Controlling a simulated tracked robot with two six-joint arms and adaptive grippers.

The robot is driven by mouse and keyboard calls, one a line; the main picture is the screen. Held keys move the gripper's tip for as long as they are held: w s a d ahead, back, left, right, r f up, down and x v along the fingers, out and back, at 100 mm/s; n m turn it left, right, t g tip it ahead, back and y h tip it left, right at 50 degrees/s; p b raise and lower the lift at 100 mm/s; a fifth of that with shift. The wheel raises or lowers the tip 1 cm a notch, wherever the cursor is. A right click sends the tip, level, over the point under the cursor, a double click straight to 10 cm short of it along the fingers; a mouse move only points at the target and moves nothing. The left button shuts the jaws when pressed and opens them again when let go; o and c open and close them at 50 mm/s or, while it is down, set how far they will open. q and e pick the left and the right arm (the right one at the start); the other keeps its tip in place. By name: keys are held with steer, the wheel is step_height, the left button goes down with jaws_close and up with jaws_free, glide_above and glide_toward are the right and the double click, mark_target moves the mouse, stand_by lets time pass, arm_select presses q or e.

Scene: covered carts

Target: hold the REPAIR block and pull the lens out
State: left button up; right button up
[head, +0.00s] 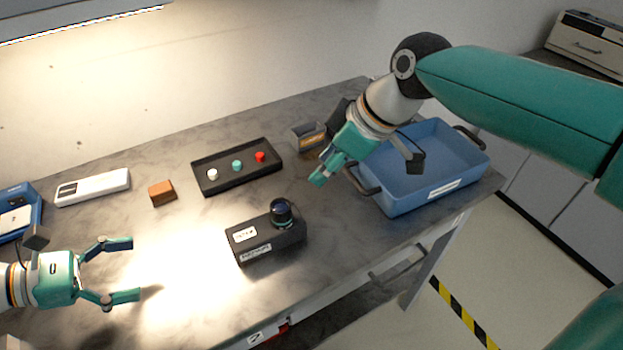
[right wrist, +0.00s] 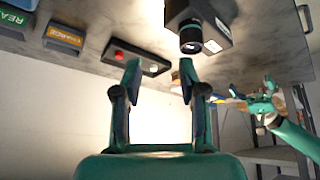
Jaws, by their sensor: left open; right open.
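The REPAIR block (head: 267,242) is a dark box with white labels, lying near the table's front edge in the head view. The dark round lens (head: 281,211) sits upright on its right end. In the right wrist view the block (right wrist: 226,35) and the lens (right wrist: 191,38) show at the top, beyond the fingers. My left gripper (head: 138,269) is open and empty, left of the block. My right gripper (head: 330,178) is open and empty, above and to the right of the lens, apart from it; its fingers also show in the right wrist view (right wrist: 158,75).
A blue crate (head: 440,196) stands at the right. A black tray (head: 215,187) with white, green and red pieces lies behind the block. A grey bin (head: 308,137), brown block (head: 161,193), white device (head: 93,187) and blue bin (head: 38,199) are farther back.

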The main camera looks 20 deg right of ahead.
mark_target(229, 257)
arm_select(q)
steer(key=x, duration=1.7)
arm_select(e)
steer(key=shift+n+g+y, duration=0.4)
steer(key=shift+n, duration=0.1)
steer(key=a, duration=0.1)
steer(key=s+a, duration=0.1)
steer(key=s+a+f, duration=0.1)
steer(key=shift+a, duration=0.35)
arm_select(q)
steer(key=c, duration=1.3)
